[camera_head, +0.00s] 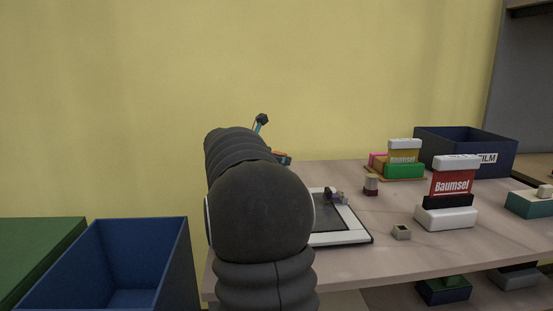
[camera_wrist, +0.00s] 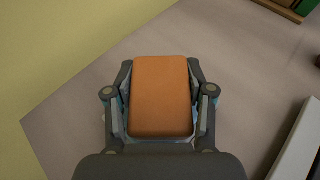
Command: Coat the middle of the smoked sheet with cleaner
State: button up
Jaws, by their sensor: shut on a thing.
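My gripper (camera_wrist: 160,95) is shut on an orange block (camera_wrist: 160,92), with a finger on each side of it. In the head view the orange block (camera_head: 281,154) shows only as a small piece past my arm, over the table's far left part. The smoked sheet (camera_head: 330,222) is a dark panel in a white frame on the table; my arm hides its left part. A small dark and purplish item (camera_head: 335,196) is at the sheet's far edge. The frame's white edge (camera_wrist: 298,145) shows at the lower right in the wrist view, apart from the block.
A red Baumsel box (camera_head: 452,184) stands on a white base at right. Coloured boxes (camera_head: 404,169) and a navy FILM bin (camera_head: 464,150) are behind. A blue bin (camera_head: 125,262) is at left.

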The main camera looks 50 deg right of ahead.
jog(key=shift+f, duration=0.2)
dwell(0.3)
notch_tip(320, 180, up, 3)
jog(key=p, duration=0.3)
jog(key=shift+r, duration=2.15)
